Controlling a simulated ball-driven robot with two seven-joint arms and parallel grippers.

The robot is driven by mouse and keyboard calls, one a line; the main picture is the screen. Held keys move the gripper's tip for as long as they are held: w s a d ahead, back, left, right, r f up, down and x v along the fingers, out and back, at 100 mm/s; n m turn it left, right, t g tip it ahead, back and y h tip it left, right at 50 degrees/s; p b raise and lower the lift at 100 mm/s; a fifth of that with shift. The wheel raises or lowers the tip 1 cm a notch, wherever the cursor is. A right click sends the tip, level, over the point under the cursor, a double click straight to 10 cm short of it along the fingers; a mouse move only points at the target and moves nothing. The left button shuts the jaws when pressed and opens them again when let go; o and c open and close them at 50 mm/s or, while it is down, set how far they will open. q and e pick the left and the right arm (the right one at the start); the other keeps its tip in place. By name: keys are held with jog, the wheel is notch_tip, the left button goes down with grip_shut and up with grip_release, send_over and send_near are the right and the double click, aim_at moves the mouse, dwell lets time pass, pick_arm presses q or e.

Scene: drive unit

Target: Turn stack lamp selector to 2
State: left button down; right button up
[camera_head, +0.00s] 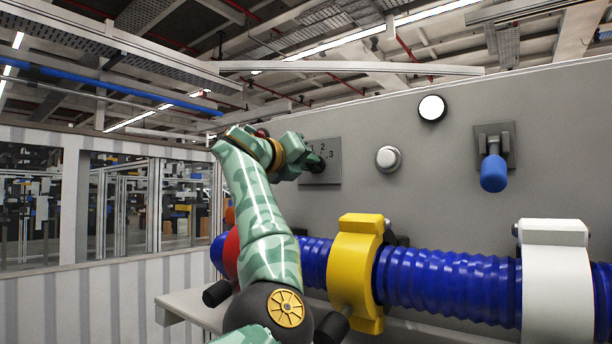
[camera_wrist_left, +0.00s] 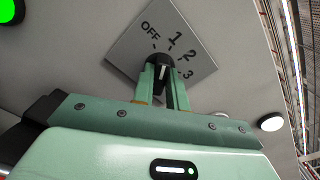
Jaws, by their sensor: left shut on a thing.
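The selector's grey plate (camera_head: 333,174) is on the upright grey panel in the head view, with 1, 2 and 3 readable. In the left wrist view the plate (camera_wrist_left: 203,62) reads OFF, 1, 2, 3 around a dark knob (camera_wrist_left: 158,60). A white line shows on the knob, but I cannot tell which label it points to. My left gripper (camera_head: 311,161) reaches the plate from the left. In the left wrist view its two green fingers (camera_wrist_left: 161,78) straddle the knob and are shut on it. My right gripper is not in view.
The panel also bears a white round lamp (camera_head: 432,108), a silver button (camera_head: 388,159) and a blue-handled lever (camera_head: 493,173). A ribbed blue hose (camera_head: 447,283) with a yellow clamp (camera_head: 352,265) and white clamp (camera_head: 555,285) runs below. A green lamp (camera_wrist_left: 8,10) shows in the wrist view.

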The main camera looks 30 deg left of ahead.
pick_arm(q)
jog(key=m+b, duration=0.4)
jog(key=m, duration=0.6)
jog(key=shift+d+r, duration=0.1)
jog(key=shift+m, duration=0.5)
jog(key=shift+s, duration=0.1)
jog(key=c, duration=1.4)
grip_release()
jog(key=s+a+b, duration=0.1)
jog(key=s+b, duration=0.7)
jog(key=s, duration=0.8)
jog(key=shift+b, duration=0.35)
